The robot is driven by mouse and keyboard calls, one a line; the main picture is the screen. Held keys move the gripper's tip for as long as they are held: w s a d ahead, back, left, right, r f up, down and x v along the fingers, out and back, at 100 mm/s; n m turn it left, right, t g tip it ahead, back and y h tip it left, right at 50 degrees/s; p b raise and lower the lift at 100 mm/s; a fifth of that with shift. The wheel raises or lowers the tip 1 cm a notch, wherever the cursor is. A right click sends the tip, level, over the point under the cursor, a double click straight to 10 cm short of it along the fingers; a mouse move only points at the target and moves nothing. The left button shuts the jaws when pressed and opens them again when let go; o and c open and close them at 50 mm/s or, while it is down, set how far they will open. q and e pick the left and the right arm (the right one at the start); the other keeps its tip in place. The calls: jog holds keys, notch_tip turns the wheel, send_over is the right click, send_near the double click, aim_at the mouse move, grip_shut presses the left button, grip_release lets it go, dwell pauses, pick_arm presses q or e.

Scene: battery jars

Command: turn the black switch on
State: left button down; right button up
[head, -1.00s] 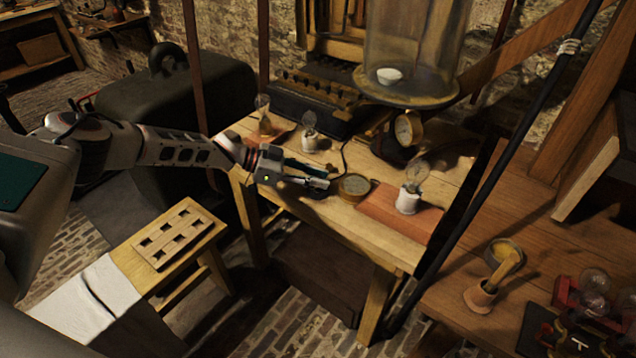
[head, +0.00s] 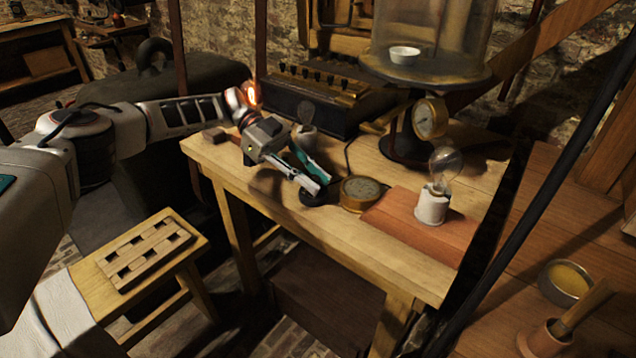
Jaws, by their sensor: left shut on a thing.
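The black switch (head: 313,198) is a small round dark piece on the wooden workbench, left of a round brass dial. My left gripper (head: 318,187) is over it with its fingertips closed on its upper part. The fingers hide most of the switch, so I cannot see how its lever or knob stands. A bulb (head: 252,95) behind my left wrist glows orange; the wrist hides its lower part. My right gripper is not in view.
The brass dial (head: 361,193) lies close right of the fingers. A clear bulb in a white holder (head: 433,206) stands unlit on a reddish board (head: 400,226). A glass bell jar on a stand with a gauge (head: 430,118) is behind. The bench's front strip (head: 340,235) is clear.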

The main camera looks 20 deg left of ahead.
aim_at(313, 177)
pick_arm(q)
jog(key=shift+f+m+g+b, duration=0.15)
jog(key=shift+m+g+b, duration=0.25)
jog(key=shift+b, duration=0.15)
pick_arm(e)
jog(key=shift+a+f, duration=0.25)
pick_arm(q)
jog(key=shift+d, duration=0.1)
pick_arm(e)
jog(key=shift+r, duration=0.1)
pick_arm(q)
jog(key=c, duration=1.8)
grip_release()
jog(key=shift+r, duration=0.2)
jog(key=v, duration=0.4)
jog(key=shift+w+a+r, duration=0.15)
jog(key=shift+a, duration=0.1)
jog(key=shift+v, duration=1.05)
jog(key=shift+w+a+r, duration=0.1)
jog(key=shift+a+r, duration=0.05)
jog(key=shift+a, duration=0.1)
